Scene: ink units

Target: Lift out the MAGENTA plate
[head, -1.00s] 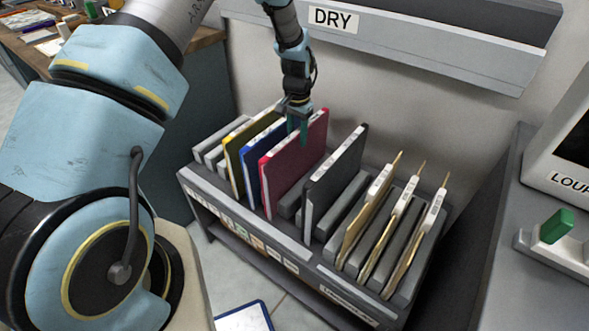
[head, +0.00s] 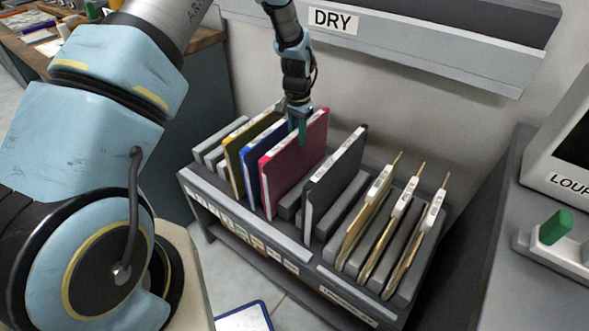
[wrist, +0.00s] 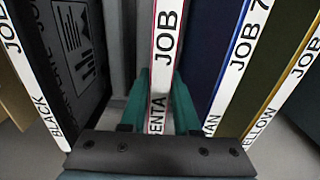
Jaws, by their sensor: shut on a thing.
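The magenta plate (head: 290,165) stands upright in the rack in the head view, between the blue plate and an empty slot. My gripper (head: 298,128) is at its top edge, with a green finger showing against its face. In the wrist view my gripper (wrist: 160,100) has its two green fingers on either side of the magenta plate's white labelled edge (wrist: 163,60), shut on it. The lettering there ends in "ENTA". The plate's lower edge is hidden by the rack front.
The rack (head: 270,228) also holds a yellow plate (head: 234,165), a blue plate (head: 250,180), a black plate (head: 335,175) and several tan folders (head: 365,220) with white tags. A shelf marked DRY (head: 334,20) is on the wall behind.

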